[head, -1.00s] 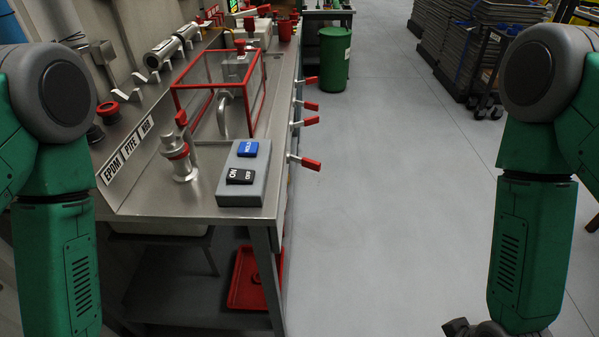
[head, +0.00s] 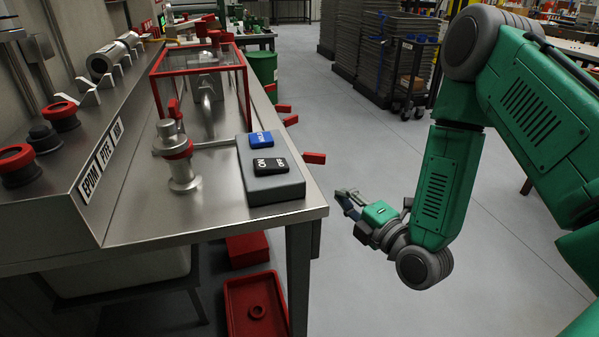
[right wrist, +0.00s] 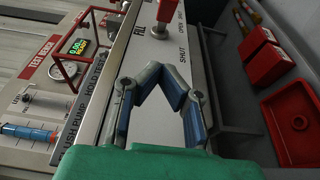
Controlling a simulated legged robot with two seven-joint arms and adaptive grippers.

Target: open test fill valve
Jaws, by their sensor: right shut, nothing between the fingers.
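Several red-handled levers stick out along the right edge of the steel bench (head: 140,225); the nearest red handle (head: 314,158) is right of the grey button box. My right gripper (head: 345,199) is shut and empty, off the bench's right edge, apart from the nearest handle and lower in the picture. In the right wrist view its fingers (right wrist: 165,78) are below the lever, not touching it. My left gripper is out of view.
A grey box (head: 275,186) with blue and black buttons and a metal coupling (head: 180,165) stand on the bench. A red-framed clear guard (head: 198,53) is behind. A red tray (head: 256,307) lies below.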

